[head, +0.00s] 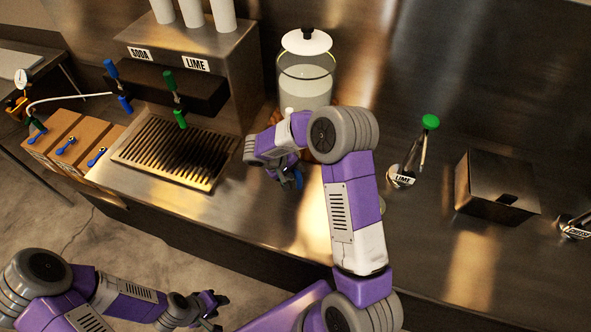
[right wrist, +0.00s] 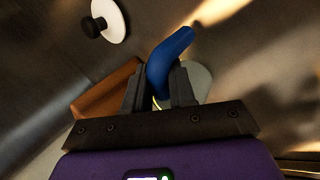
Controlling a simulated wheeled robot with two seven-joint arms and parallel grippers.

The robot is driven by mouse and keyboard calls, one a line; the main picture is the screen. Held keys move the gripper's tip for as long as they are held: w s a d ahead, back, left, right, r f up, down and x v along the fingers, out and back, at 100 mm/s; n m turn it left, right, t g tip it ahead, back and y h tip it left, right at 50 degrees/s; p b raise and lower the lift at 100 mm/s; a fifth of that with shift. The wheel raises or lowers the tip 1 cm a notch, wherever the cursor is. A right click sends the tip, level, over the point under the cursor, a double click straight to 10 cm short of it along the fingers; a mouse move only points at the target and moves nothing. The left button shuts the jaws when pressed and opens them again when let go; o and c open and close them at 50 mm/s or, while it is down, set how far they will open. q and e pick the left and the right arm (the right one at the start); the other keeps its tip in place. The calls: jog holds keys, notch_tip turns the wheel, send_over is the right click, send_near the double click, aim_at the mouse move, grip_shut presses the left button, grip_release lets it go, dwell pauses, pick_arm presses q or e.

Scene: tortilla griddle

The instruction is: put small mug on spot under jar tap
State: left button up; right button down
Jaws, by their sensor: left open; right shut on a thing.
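The jar (head: 306,75) is clear with a white lid and stands at the back of the counter; its tap is hidden behind my right arm. My right gripper (head: 290,172) is low in front of the jar, shut on a curved blue piece (right wrist: 168,62). The blue piece seems to be part of the small mug (head: 298,180), mostly hidden by the gripper. In the right wrist view, a pale round patch (right wrist: 202,80) lies behind the fingers; I cannot tell whether it is the spot. My left gripper (head: 212,306) is open and empty, low over the floor side.
A drip tray (head: 175,150) under the soda and lime taps lies left of my right gripper. The counter front (head: 225,197) is clear. A brown block (right wrist: 108,92) is beside the fingers.

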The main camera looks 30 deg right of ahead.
jog(key=shift+f, duration=0.1)
jog(key=c, duration=0.9)
grip_release()
jog(key=shift+c, duration=0.2)
jog(key=v, duration=1.2)
